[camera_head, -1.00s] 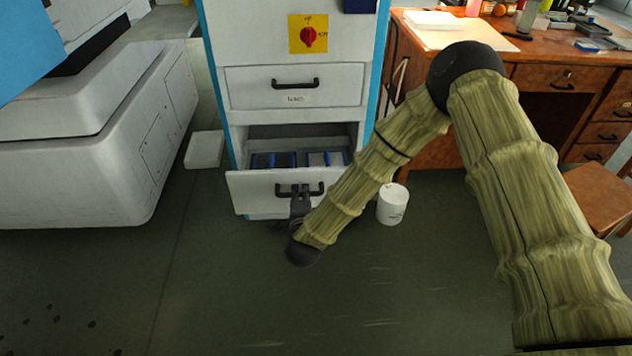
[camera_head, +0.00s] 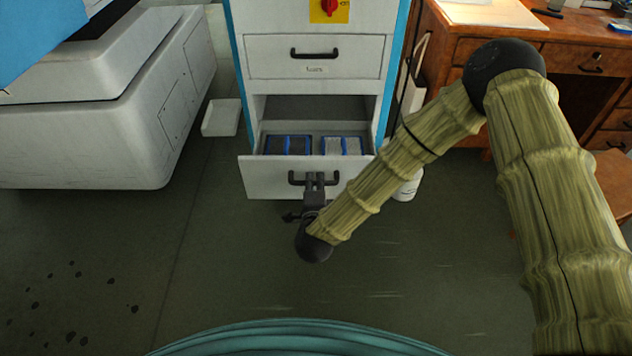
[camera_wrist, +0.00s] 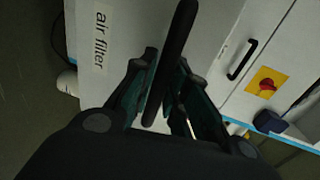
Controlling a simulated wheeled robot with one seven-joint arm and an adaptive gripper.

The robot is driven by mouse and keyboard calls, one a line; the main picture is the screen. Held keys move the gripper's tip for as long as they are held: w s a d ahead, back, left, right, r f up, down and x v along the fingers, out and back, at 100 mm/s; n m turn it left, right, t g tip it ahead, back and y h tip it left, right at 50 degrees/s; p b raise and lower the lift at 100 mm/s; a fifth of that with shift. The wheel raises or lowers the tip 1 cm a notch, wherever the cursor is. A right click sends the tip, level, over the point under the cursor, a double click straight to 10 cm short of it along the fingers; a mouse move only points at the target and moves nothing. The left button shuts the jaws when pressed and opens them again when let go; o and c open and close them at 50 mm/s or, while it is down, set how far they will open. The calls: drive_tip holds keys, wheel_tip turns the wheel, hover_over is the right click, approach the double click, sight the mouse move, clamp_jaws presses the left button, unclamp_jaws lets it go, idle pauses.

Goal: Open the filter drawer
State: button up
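The filter drawer (camera_head: 263,179) is the lowest drawer of the white and blue cabinet. It stands partly pulled out, with blue-edged filters (camera_head: 288,145) visible inside. In the wrist view its front (camera_wrist: 112,85) carries an "air filter" label (camera_wrist: 99,40). Its black bar handle (camera_head: 297,179) also shows in the wrist view (camera_wrist: 178,35), passing between my fingers. My gripper (camera_head: 314,184) is at the middle of this handle, one finger on each side, and looks closed on it. The exact finger contact is hard to see.
A closed drawer (camera_head: 270,58) sits above, below a red and yellow switch (camera_head: 329,8). A white machine (camera_head: 110,130) stands left, a wooden desk (camera_head: 470,48) right. A white container (camera_head: 408,188) is partly behind my arm. The floor (camera_head: 230,255) in front is clear.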

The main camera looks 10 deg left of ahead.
drive_tip(key=shift+o, duration=1.2)
drive_tip(key=v, duration=1.2)
drive_tip(key=shift+a, duration=0.1)
drive_tip(key=s+d+f+n+g+h, duration=0.1)
drive_tip(key=s+d+f+n+g, duration=0.45)
drive_tip(key=d+f, duration=0.45)
drive_tip(key=s+d+f+n+g, duration=0.4)
drive_tip(key=s+d+f+n, duration=0.15)
drive_tip(key=d+f, duration=0.4)
drive_tip(key=s+d+f+n+g+h, duration=0.2)
drive_tip(key=s+d+n+g, duration=0.15)
drive_tip(key=s+d, duration=0.75)
drive_tip(key=s+d+g, duration=0.2)
drive_tip(key=s+d, duration=0.1)
drive_tip(key=d, duration=0.3)
wheel_tip(320, 180, up, 21)
drive_tip(key=p, duration=2)
drive_tip(key=shift+a+f+h+p, duration=0.15)
drive_tip(key=shift+a+h+p, duration=0.2)
drive_tip(key=shift+a+h, duration=0.05)
